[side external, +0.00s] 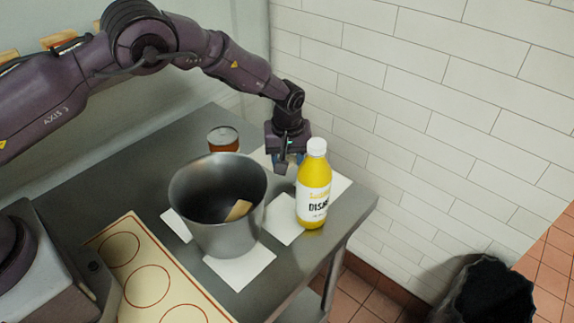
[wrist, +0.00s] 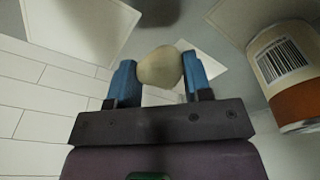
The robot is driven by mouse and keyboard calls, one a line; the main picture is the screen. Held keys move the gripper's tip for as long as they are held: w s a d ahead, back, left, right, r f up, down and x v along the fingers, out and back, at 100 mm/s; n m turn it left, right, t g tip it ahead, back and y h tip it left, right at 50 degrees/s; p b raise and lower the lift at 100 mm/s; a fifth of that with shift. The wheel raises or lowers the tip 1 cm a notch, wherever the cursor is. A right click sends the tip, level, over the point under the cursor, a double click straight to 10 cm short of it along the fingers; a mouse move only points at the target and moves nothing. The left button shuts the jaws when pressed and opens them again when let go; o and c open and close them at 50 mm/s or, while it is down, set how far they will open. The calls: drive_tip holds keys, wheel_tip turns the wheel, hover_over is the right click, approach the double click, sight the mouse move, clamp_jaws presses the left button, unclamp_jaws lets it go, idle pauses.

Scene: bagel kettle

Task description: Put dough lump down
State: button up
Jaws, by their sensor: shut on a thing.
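My gripper (wrist: 160,80) has blue fingers and is shut on a pale, rounded dough lump (wrist: 160,66), seen between the fingertips in the wrist view. In the side external view my gripper (side external: 287,160) is at the far end of the steel table, behind the yellow bottle. The dough lump cannot be made out there. White sheets lie on the table around and below my gripper; one white sheet (wrist: 88,22) shows just beyond the lump in the wrist view. I cannot tell whether the lump touches the surface.
A steel pot (side external: 225,228) holding a tan piece (side external: 238,210) stands mid-table. A yellow bottle (side external: 313,190) stands close in front of my gripper. A can (side external: 223,139) also shows in the wrist view (wrist: 285,70). A board with circles (side external: 160,280) lies front left. A tiled wall is behind.

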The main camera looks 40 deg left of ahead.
drive_tip(key=shift+f, duration=1.3)
drive_tip(key=shift+f, duration=0.15)
drive_tip(key=o, duration=0.9)
